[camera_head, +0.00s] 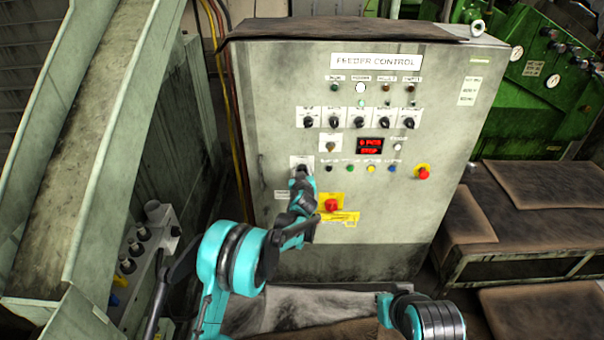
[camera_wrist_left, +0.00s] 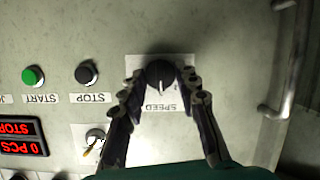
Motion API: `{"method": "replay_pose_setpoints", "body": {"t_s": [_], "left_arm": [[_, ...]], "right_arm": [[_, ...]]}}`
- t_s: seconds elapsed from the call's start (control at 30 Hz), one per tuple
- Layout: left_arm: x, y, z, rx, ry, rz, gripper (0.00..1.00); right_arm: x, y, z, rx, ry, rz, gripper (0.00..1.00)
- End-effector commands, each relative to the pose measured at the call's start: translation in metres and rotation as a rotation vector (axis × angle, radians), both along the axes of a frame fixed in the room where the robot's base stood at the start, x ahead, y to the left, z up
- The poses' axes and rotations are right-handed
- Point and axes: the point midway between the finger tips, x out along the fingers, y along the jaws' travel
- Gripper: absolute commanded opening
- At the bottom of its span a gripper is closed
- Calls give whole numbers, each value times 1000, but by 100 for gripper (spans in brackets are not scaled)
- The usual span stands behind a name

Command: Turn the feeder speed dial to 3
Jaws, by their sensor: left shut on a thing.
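The speed dial (camera_wrist_left: 160,73) is a round black knob with a white pointer mark, on a white plate marked SPEED (camera_wrist_left: 160,107). In the wrist view its mark points toward the bottom of the picture; I cannot read any scale numbers. My left gripper (camera_wrist_left: 163,81) has one finger on each side of the knob and is shut on it. In the head view my left gripper (camera_head: 301,178) reaches the dial plate (camera_head: 301,160) at the lower left of the feeder control cabinet (camera_head: 270,100) and mostly hides the knob. My right gripper is not in view.
Black selector knobs (camera_head: 358,123) and a red display (camera_head: 370,146) are above. The wrist view shows green START (camera_wrist_left: 33,76) and black STOP (camera_wrist_left: 86,74) buttons, and a handle (camera_wrist_left: 284,75) at right.

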Motion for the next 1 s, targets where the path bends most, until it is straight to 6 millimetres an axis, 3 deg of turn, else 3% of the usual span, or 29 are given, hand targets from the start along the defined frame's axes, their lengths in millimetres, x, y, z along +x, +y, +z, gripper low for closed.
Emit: {"method": "replay_pose_setpoints", "body": {"t_s": [0.53,0.57,0.63,1.0], "left_arm": [[0,0,0,29,0,-1,2],[0,0,0,29,0,-1,36],[0,0,0,28,0,0,52],[-4,0,2,28,0,0,52]], "right_arm": [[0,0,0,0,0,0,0],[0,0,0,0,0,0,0],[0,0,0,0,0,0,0],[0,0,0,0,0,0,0]]}}
